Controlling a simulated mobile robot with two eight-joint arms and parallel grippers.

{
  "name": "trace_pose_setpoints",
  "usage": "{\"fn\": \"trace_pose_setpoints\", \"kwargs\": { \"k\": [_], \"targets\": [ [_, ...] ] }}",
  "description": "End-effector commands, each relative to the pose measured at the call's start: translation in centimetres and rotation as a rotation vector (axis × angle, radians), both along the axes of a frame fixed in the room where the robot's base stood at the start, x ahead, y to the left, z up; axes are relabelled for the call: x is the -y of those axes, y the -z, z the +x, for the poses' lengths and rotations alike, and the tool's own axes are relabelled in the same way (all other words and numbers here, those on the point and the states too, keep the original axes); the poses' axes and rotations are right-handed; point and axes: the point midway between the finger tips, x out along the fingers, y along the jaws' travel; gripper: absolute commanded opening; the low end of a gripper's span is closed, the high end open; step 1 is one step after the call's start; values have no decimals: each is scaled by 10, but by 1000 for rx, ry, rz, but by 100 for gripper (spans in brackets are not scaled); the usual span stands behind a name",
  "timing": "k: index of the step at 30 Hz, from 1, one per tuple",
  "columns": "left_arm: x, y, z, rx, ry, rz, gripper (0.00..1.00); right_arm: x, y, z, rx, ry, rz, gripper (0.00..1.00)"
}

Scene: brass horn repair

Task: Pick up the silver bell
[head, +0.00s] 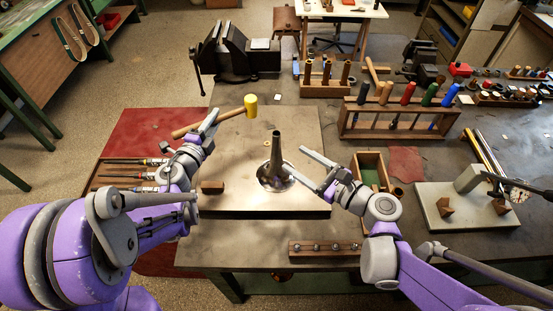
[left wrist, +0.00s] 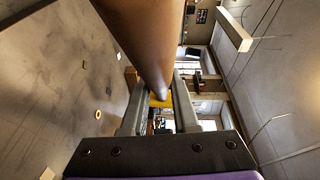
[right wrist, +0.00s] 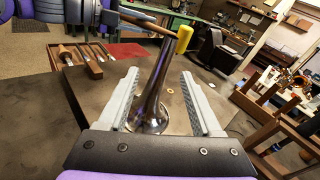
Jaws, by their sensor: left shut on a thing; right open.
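The silver bell (head: 275,165) stands upright, wide flare down, on the grey metal plate (head: 235,150) in the middle of the bench. It also shows in the right wrist view (right wrist: 154,98), between the two fingers in the picture. My right gripper (head: 298,163) is open just to the right of the bell, its fingers pointing toward the bell's stem. I see no contact. My left gripper (head: 207,126) is shut on the wooden handle of a mallet with a yellow head (head: 250,105), held raised left of the bell. The handle fills much of the left wrist view (left wrist: 145,40).
A wooden block (head: 212,187) sits at the plate's left front. A rack of coloured-handled tools (head: 398,122) stands behind right, a small open box (head: 370,160) right of the right gripper. A black vise (head: 235,55) is at the back.

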Motion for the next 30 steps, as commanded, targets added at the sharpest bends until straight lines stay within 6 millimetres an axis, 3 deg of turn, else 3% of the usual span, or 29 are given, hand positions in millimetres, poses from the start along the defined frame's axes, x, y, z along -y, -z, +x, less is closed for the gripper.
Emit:
{"fn": "trace_pose_setpoints", "kwargs": {
  "k": [3,7,16,23,30],
  "targets": [
    [0,0,0,0,0,-1,0,4,-8,6,-47,23,149,66],
    [0,0,0,0,0,-1,0,2,-13,11,-70,29,224,66],
    [0,0,0,0,0,-1,0,-33,-13,46,-74,27,232,66],
    [0,0,0,0,0,-1,0,-46,-12,58,-73,28,230,66],
    [0,0,0,0,0,-1,0,-73,-9,81,-72,28,230,66]
  ]
}}
